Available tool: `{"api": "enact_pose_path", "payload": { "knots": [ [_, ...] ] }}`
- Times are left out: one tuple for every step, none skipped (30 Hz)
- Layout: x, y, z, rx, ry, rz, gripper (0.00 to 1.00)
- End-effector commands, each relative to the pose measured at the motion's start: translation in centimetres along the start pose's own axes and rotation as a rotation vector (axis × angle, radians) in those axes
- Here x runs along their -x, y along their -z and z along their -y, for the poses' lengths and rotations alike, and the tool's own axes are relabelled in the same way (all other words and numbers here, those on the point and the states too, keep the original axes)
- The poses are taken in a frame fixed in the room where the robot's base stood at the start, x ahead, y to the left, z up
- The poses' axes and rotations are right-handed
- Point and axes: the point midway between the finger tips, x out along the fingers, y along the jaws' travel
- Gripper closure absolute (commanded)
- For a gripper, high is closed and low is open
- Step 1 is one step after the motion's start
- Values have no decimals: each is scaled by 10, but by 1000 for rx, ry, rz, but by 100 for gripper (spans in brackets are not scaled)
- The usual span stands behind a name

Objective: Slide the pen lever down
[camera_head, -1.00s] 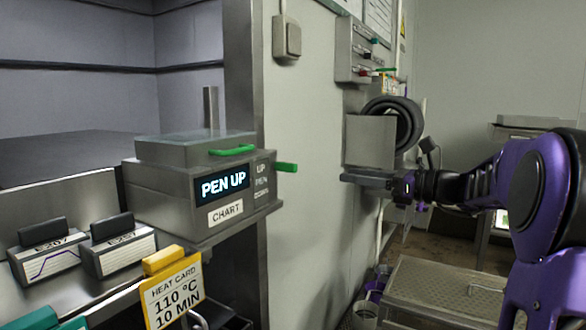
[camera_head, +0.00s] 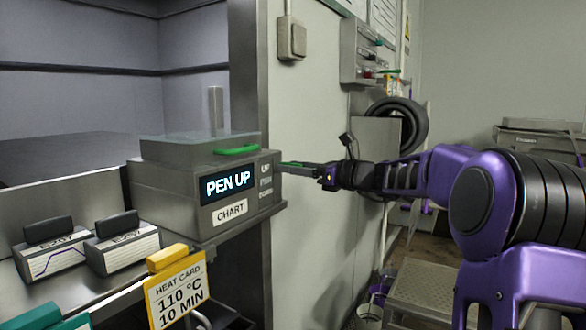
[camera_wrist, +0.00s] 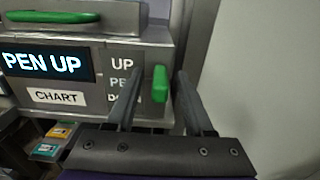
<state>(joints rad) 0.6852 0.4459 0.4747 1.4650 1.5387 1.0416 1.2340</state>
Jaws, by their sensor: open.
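The chart recorder (camera_head: 165,200) is a grey box with a lit "PEN UP" display and a "CHART" label. Its green pen lever (camera_wrist: 160,83) sticks out of the right side, beside the "UP / PEN / DOWN" lettering, near the upper part of it. In the head view the lever (camera_head: 290,164) is partly covered by my gripper (camera_head: 300,167). In the wrist view my gripper (camera_wrist: 158,92) is open, with one finger on each side of the lever. I cannot tell whether the fingers touch it.
A yellow-topped heat card (camera_head: 175,285) reads "110 °C 10 MIN" in front. Two chart cartridges (camera_head: 122,250) sit at left. A green handle (camera_head: 236,150) lies on the recorder's lid. A wall (camera_head: 310,110) stands close behind my gripper.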

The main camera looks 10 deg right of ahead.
Motion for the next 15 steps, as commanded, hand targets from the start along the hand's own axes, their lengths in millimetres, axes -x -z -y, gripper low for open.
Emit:
{"api": "enact_pose_path", "payload": {
  "knots": [
    [-3,0,0,0,0,0,48],
    [-4,0,0,1,0,0,48],
    [-4,0,0,1,0,0,48],
    [-5,0,0,1,1,0,48],
    [-5,0,0,1,1,0,48],
    [-5,0,0,1,1,0,48],
    [-4,0,0,1,1,0,48],
    [-4,0,0,1,1,0,48],
    [-4,0,0,1,1,0,48],
    [-4,0,0,1,1,0,48],
    [-4,0,0,1,1,0,53],
    [-4,0,0,1,1,0,60],
    [-4,0,0,1,1,0,66],
    [-4,0,0,1,1,0,71],
    [-4,0,0,1,1,0,78]
  ]
}}
